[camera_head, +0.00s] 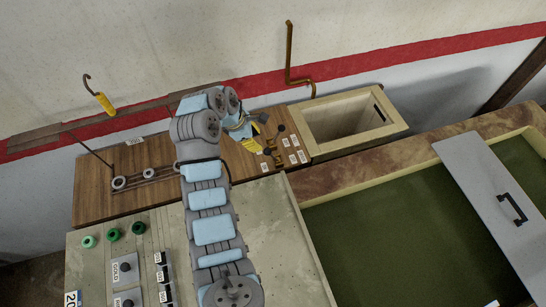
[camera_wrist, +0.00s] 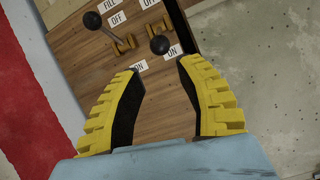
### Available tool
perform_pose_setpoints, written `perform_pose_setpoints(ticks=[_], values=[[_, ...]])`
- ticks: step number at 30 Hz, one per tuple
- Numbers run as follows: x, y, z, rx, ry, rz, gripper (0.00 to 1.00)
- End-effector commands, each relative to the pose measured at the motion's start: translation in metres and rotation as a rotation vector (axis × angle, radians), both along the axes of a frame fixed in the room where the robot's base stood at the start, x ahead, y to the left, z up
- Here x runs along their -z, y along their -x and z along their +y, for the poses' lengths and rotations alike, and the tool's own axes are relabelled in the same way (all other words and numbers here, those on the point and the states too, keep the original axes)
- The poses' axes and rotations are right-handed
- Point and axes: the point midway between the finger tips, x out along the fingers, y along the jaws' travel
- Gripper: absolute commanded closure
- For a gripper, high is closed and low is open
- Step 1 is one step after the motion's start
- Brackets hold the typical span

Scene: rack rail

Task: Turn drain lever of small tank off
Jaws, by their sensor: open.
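Two levers with black ball knobs stand on the brown wooden panel. In the wrist view one knob (camera_wrist: 92,20) is at the upper left, near labels reading FILL and OFF. The other knob (camera_wrist: 159,45) is nearer the middle, close to an ON label (camera_wrist: 175,51). No drain label is readable, so I cannot tell for certain which lever is the drain one. My gripper (camera_wrist: 160,68) is open, its yellow fingers spread just below the second knob in the picture, with nothing between them. In the head view my gripper (camera_head: 252,143) is beside the small levers and partly hides the panel.
A pale-rimmed open tank (camera_head: 322,148) is right of the panel. A large green-floored basin (camera_head: 400,235) with a grey cover (camera_head: 490,190) fills the lower right. Green knobs (camera_head: 114,234) and switches are at the lower left. A bent pipe (camera_head: 290,55) rises behind.

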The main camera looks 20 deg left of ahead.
Motion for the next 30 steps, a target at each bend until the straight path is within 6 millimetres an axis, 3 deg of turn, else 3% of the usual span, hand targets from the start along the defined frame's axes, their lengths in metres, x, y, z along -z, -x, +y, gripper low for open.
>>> perform_pose_setpoints(ticks=[15,30], values=[[0.078,-0.022,-0.027,0.003,0.002,0.000,0.63],[0.123,-0.034,-0.040,0.001,0.001,-0.001,0.63]])
